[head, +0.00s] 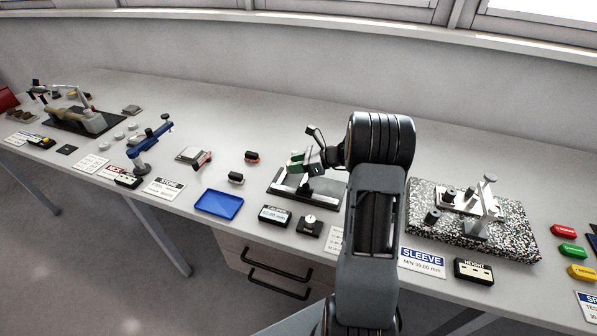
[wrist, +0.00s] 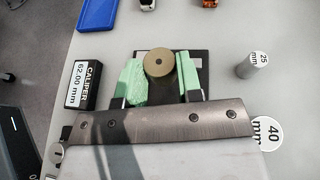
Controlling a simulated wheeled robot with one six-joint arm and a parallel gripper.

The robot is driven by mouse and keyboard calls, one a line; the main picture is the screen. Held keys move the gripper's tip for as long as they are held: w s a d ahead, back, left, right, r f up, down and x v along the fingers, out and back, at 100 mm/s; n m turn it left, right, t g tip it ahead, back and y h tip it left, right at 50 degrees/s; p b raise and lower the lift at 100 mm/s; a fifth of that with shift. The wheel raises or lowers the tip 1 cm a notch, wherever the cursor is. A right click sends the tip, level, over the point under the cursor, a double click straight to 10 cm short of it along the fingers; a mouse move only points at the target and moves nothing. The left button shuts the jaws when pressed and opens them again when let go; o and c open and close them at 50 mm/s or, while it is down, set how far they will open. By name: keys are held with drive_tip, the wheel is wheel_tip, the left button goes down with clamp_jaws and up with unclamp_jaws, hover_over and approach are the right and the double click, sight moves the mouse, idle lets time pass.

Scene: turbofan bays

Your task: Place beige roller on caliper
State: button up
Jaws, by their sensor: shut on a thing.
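The beige roller (wrist: 159,62) shows end-on in the wrist view, a round tan disc with a small dark centre hole. My gripper (wrist: 160,80) is shut on it, with a green pad on each side. In the head view my gripper (head: 300,160) is over the caliper stand, and the roller cannot be made out there. The caliper (head: 292,190) has a dark base plate near the bench's front edge. In the wrist view part of a dark plate (wrist: 203,58) shows behind the roller. Whether the roller touches the caliper cannot be told.
The caliper readout (head: 275,216) shows 62.00 mm, and it also shows in the wrist view (wrist: 85,84). A blue tray (head: 218,204) lies left of it. A speckled granite block (head: 515,225) with a height gauge stands right. Cylinders marked 25 mm (wrist: 247,66) and 40 mm (wrist: 267,132) stand nearby.

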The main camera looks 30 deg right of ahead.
sight(299, 180)
drive_tip(key=shift+w+d+f, duration=0.2)
drive_tip(key=shift+d+f, duration=0.15)
drive_tip(key=shift+f, duration=0.15)
drive_tip(key=shift+w+d+f, duration=0.2)
drive_tip(key=shift+d+f, duration=0.15)
drive_tip(key=shift+f, duration=0.15)
drive_tip(key=shift+f+p, duration=0.4)
drive_tip(key=shift+f, duration=1.1)
drive_tip(key=shift+f, duration=0.15)
drive_tip(key=o, duration=1)
